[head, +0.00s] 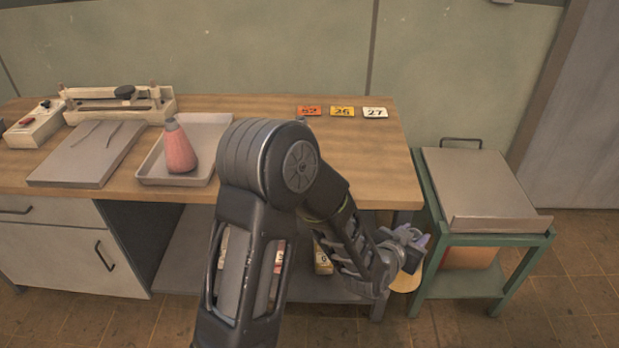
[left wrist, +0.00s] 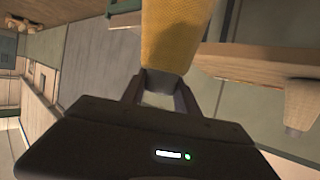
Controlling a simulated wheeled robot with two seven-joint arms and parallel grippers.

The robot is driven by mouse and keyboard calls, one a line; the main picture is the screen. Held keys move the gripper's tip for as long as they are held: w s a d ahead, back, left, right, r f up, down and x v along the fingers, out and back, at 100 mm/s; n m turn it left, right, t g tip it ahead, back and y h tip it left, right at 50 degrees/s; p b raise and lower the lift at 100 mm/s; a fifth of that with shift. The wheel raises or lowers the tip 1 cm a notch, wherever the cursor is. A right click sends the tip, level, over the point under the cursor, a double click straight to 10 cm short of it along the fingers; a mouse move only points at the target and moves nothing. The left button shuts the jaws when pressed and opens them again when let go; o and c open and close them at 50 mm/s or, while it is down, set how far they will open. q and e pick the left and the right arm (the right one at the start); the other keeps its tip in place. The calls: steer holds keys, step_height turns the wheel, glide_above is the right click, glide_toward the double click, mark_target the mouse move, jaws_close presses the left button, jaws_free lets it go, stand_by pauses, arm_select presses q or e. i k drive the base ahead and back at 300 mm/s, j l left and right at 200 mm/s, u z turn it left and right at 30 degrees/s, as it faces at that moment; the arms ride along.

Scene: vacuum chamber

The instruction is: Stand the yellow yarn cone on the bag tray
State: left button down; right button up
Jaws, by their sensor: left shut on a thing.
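The yellow yarn cone (left wrist: 175,35) is held between the fingers of my left gripper (left wrist: 158,88) in the left wrist view. The top of that view cuts the cone off. In the head view, my left gripper (head: 412,248) is in front of the bench's right end, beside the green stand. Only a little of the yellow cone (head: 406,282) shows below it. A shallow grey tray (head: 150,177) on the bench bears an upright pink cone (head: 179,149). The green stand has a flat metal top with a raised front lip (head: 500,224). No label shows which is the bag tray.
The wooden bench (head: 375,165) has bare room right of the tray. Number cards (head: 342,112) lie at its back edge. A flat plate (head: 85,160) with thin tools and a sealer-like device (head: 115,100) stand at the left. My left arm hides the bench's front middle.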

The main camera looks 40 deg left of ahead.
mark_target(199, 137)
steer(key=k+j, duration=0.15)
steer(key=j, duration=0.25)
steer(key=k+j, duration=0.2)
steer(key=j, duration=0.25)
steer(key=k+j, duration=0.15)
steer(key=j, duration=0.25)
steer(key=k+j, duration=0.2)
steer(key=j, duration=0.2)
steer(key=k+j, duration=0.15)
steer(key=j, duration=0.25)
steer(key=k+j, duration=0.15)
steer(key=j, duration=0.3)
steer(key=k+j, duration=0.2)
steer(key=j, duration=0.2)
steer(key=k+j, duration=0.15)
steer(key=j, duration=0.25)
